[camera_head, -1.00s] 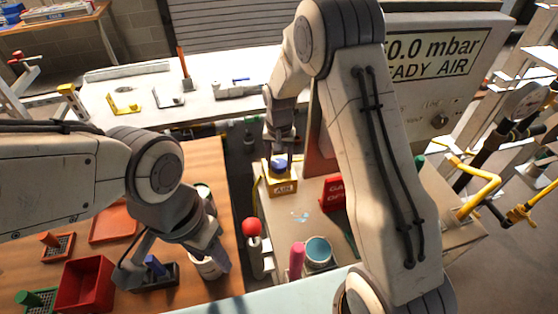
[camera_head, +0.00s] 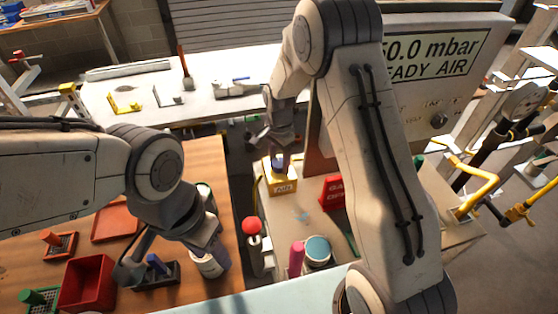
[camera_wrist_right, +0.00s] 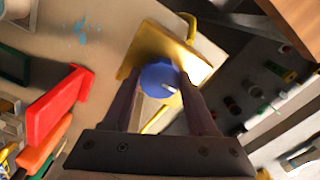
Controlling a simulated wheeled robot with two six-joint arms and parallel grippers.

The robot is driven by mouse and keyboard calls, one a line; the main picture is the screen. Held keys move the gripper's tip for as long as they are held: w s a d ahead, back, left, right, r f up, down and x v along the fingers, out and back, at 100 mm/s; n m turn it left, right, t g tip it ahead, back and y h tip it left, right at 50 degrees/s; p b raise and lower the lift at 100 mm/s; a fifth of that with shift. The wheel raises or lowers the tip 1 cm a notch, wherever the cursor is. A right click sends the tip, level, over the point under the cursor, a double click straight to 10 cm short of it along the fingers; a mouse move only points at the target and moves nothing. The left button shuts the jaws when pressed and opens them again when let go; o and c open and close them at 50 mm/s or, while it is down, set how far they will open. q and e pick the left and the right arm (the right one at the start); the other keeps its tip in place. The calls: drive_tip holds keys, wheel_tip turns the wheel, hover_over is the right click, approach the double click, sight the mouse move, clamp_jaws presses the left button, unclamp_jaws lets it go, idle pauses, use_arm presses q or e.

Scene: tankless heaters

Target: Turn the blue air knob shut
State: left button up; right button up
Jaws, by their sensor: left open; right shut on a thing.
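The blue air knob (camera_wrist_right: 160,80) sits on a yellow block marked AIR (camera_head: 283,186), on the bench beside the grey display box. It has a small pale mark on its face. My right gripper (camera_wrist_right: 163,82) is shut on the knob, with one finger on each side of it in the right wrist view. In the head view the right gripper (camera_head: 279,160) comes down from above and hides most of the knob. My left gripper (camera_head: 170,268) is low over the brown table at the left, near a blue peg (camera_head: 157,264); its fingertips are partly hidden.
The display box (camera_head: 440,70) reads "50.0 mbar" and "STEADY AIR", its left edge covered by my right arm. A red sign block (camera_head: 334,193), a red-topped post (camera_head: 251,226) and a teal-topped jar (camera_head: 318,250) stand close by. A red bin (camera_head: 86,284) is at lower left.

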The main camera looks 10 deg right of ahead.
sight(279, 162)
drive_tip(key=shift+w+r, duration=0.1)
idle(0.4)
drive_tip(key=o, duration=1.4)
wheel_tip(279, 162, up, 10)
drive_tip(key=shift+r+b, duration=0.2)
drive_tip(key=shift+b, duration=0.6)
